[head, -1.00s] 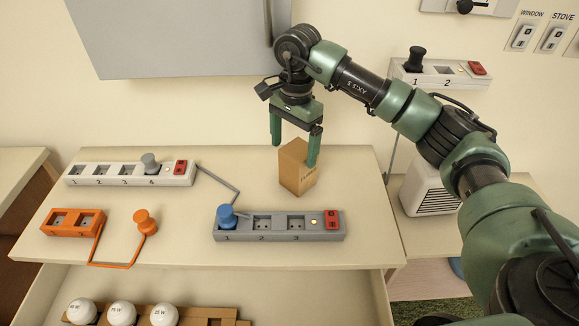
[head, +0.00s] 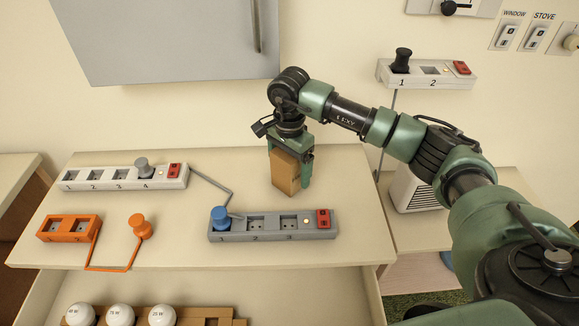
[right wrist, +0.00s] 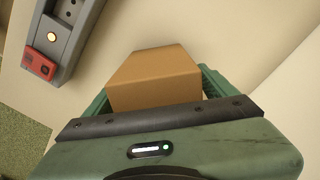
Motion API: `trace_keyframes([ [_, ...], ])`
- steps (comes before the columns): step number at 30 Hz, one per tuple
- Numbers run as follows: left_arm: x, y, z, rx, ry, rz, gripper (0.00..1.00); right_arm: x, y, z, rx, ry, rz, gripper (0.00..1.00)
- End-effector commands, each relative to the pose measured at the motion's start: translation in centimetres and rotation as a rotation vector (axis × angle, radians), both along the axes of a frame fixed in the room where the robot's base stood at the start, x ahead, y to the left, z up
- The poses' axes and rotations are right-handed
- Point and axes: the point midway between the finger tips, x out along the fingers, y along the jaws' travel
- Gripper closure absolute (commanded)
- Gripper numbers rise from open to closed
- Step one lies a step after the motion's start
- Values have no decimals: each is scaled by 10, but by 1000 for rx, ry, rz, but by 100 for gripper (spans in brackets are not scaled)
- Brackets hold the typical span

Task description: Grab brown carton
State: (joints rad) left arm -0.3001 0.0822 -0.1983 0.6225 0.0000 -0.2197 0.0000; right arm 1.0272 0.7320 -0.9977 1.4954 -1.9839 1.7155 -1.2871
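The brown carton (head: 285,174) stands upright on the light tabletop, behind the grey power strip. My right gripper (head: 290,164) has come down over it from above, with one finger on each side. In the right wrist view the carton (right wrist: 155,80) sits between the green fingers (right wrist: 155,92), which are spread about as wide as the carton. A thin gap seems to show at its right side; contact on the other side is hard to make out. My left gripper is not in view.
A grey strip (head: 272,231) with a blue plug (head: 220,217) is in front of the carton. A white strip (head: 100,178) and an orange socket block (head: 68,228) lie to the left. An open drawer (head: 275,295) holds bulbs (head: 120,314). A grey panel (head: 165,40) hangs behind.

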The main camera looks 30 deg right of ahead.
Motion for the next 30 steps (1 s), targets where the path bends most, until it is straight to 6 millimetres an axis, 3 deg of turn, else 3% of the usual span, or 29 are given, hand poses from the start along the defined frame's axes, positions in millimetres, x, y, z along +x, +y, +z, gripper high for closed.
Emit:
trace_keyframes([
  [1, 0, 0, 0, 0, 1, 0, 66, 0, 0, 0, 0, 0, 0, 30],
  [6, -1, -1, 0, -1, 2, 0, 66, 0, 0, 0, 0, 0, 0, 78],
  [7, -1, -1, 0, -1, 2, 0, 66, 0, 0, 1, 0, -1, 0, 81],
  [20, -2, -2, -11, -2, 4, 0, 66, -3, 2, 8, 0, -3, 2, 81],
  [30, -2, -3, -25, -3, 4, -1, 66, -2, 2, 67, 1, -6, 0, 81],
])
